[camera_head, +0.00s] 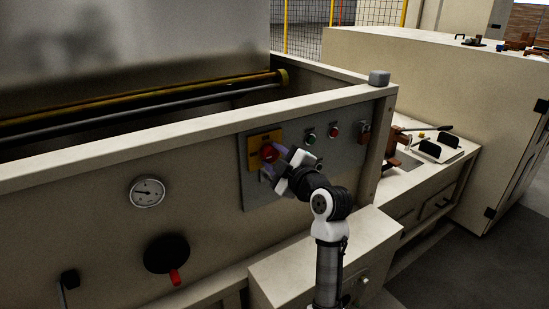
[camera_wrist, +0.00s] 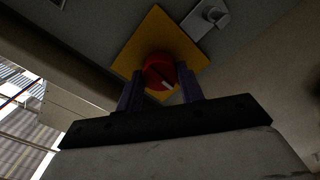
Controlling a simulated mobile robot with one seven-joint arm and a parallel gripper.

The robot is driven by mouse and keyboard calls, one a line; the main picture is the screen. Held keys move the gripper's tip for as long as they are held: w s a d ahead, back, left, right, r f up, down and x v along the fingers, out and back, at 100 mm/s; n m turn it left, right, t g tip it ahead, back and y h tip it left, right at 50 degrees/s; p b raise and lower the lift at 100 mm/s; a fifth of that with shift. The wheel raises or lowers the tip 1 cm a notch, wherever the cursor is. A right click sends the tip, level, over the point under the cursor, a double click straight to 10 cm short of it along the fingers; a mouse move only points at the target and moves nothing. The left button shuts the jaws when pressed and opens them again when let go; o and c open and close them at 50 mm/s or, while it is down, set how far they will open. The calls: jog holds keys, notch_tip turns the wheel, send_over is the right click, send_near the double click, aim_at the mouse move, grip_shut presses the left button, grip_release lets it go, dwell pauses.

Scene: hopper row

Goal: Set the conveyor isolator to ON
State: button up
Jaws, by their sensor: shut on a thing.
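The conveyor isolator is a red rotary knob (camera_head: 269,152) on a yellow square plate (camera_head: 258,140), fixed to a grey control panel (camera_head: 345,148). The wrist view shows the red knob (camera_wrist: 160,72) with a pale mark on its face, in front of the yellow plate (camera_wrist: 150,38). My gripper (camera_head: 275,161) is at the knob, coming from the lower right. In the wrist view its two purple-grey fingers (camera_wrist: 160,90) stand on either side of the knob and are shut on it. Any ON or OFF lettering is too small or dark to read.
Green (camera_head: 310,139) and red (camera_head: 334,132) buttons sit right of the isolator. A round gauge (camera_head: 147,192) and a black wheel with a red handle (camera_head: 167,254) are on the machine wall at left. A side bench (camera_head: 435,165) with loose items stands at right.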

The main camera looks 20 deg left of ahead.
jog(key=m, duration=0.4)
jog(key=m+p, duration=0.1)
jog(key=m, duration=0.3)
jog(key=shift+m, duration=0.4)
jog(key=m+p, duration=0.1)
jog(key=m, duration=0.3)
jog(key=shift+p, duration=0.4)
jog(key=m+p, duration=0.2)
jog(key=m, duration=0.2)
jog(key=shift+m, duration=0.6)
jog(key=o, duration=1)
jog(key=shift+d, duration=0.1)
jog(key=b+v, duration=0.3)
jog(key=v, duration=1)
jog(key=shift+s+d+b, duration=0.25)
jog(key=shift+d+b, duration=0.05)
jog(key=shift+b, duration=0.1)
